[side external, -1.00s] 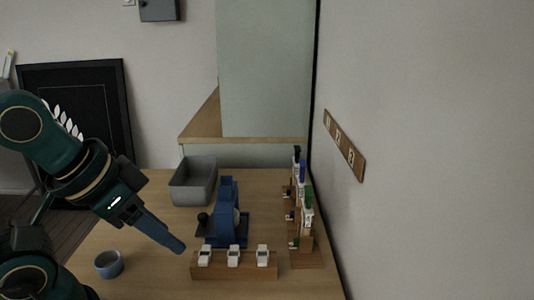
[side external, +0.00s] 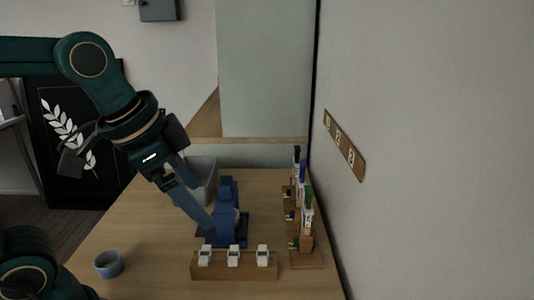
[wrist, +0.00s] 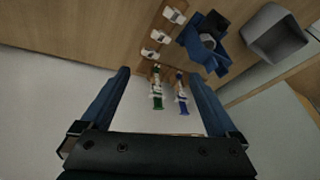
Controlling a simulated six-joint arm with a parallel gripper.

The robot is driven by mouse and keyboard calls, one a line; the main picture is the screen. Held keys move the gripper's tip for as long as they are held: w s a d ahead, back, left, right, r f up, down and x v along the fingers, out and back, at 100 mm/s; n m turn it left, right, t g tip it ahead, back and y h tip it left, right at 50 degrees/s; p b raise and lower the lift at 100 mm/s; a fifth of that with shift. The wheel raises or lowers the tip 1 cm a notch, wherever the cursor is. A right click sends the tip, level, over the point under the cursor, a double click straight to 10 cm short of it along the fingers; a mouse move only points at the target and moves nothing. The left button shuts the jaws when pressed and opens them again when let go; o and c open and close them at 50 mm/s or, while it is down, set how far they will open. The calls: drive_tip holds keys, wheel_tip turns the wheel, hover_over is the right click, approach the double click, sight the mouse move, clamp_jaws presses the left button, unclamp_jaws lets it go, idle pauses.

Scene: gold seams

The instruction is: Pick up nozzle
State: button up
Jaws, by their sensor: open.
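Three small white pieces, which look like nozzles, sit in a row on a low wooden block (side external: 235,271): a left one (side external: 205,255), a middle one (side external: 233,255) and a right one (side external: 263,254). They also show at the top of the wrist view, one of them near the block's middle (wrist: 160,36). My gripper (side external: 208,222) is open and empty, pointing down and to the right. In the side view its fingers overlap the blue device behind the block. In the wrist view its fingers (wrist: 159,76) are spread wide, with nothing held between them.
The blue device (side external: 227,210) stands behind the block. A wooden stand (side external: 307,258) with green, blue and black-topped tubes is at the right, near the wall. A grey bin (side external: 205,183) is at the back. A blue-grey cup (side external: 108,264) is at front left.

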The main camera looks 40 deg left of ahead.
drive_tip(key=w+d+f+m+g, duration=0.1)
drive_tip(key=w+f+m+g, duration=0.15)
drive_tip(key=w, duration=0.35)
drive_tip(key=m+g, duration=0.2)
drive_tip(key=g, duration=0.1)
hover_over(262, 254)
drive_tip(key=shift+t, duration=0.25)
drive_tip(key=f, duration=0.9)
drive_tip(key=shift+s+d+f, duration=0.1)
drive_tip(key=shift+d+f, duration=0.1)
drive_tip(key=shift+f, duration=2.8)
